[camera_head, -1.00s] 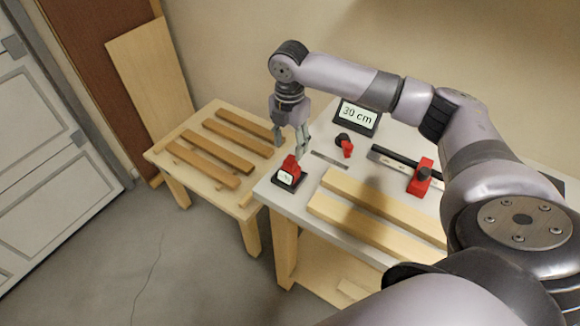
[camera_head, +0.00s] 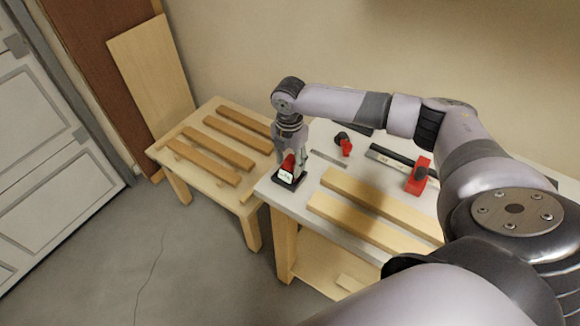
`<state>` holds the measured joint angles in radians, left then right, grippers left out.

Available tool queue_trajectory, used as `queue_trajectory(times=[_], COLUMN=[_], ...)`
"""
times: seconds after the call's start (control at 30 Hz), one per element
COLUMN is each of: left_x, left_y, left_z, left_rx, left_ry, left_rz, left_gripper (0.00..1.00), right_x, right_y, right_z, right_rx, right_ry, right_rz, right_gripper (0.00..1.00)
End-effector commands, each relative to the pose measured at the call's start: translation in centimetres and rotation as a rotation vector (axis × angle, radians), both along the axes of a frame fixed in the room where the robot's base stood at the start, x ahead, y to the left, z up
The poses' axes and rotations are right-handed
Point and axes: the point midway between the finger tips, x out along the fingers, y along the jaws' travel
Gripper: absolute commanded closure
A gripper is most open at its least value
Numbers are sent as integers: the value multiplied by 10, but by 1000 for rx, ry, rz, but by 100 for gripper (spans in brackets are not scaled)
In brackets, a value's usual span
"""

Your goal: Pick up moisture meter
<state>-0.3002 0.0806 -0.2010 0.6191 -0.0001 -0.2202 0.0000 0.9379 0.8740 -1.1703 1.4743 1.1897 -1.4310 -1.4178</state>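The moisture meter (camera_head: 287,172) looks like a small red device with a white display. It sits on a dark base (camera_head: 290,180) at the left corner of the white bench. My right gripper (camera_head: 291,165) points down over it, with its fingers at the meter's upper part. The fingers look apart around the red body, but they partly hide it, and I cannot tell whether they touch it. My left gripper is not in view.
Pale wood boards (camera_head: 375,212) lie on the bench (camera_head: 310,192) right of the meter. A red-and-black knob (camera_head: 345,145), a metal strip (camera_head: 328,159) and a red stop on a rail (camera_head: 418,177) are behind. A lower table (camera_head: 170,151) holds several brown slats (camera_head: 205,163).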

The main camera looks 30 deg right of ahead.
Motion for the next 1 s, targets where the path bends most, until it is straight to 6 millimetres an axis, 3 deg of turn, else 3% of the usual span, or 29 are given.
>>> queue_trajectory(times=[0.6, 1.0], left_x=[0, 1], left_y=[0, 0], left_z=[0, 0], left_rx=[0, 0], left_ry=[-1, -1], left_rz=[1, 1], left_gripper=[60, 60], right_x=[0, 0], right_y=[0, 0], right_z=[0, 1], right_rx=[0, 0], right_ry=[1, 1], right_rz=[0, 0], right_gripper=[100, 100])
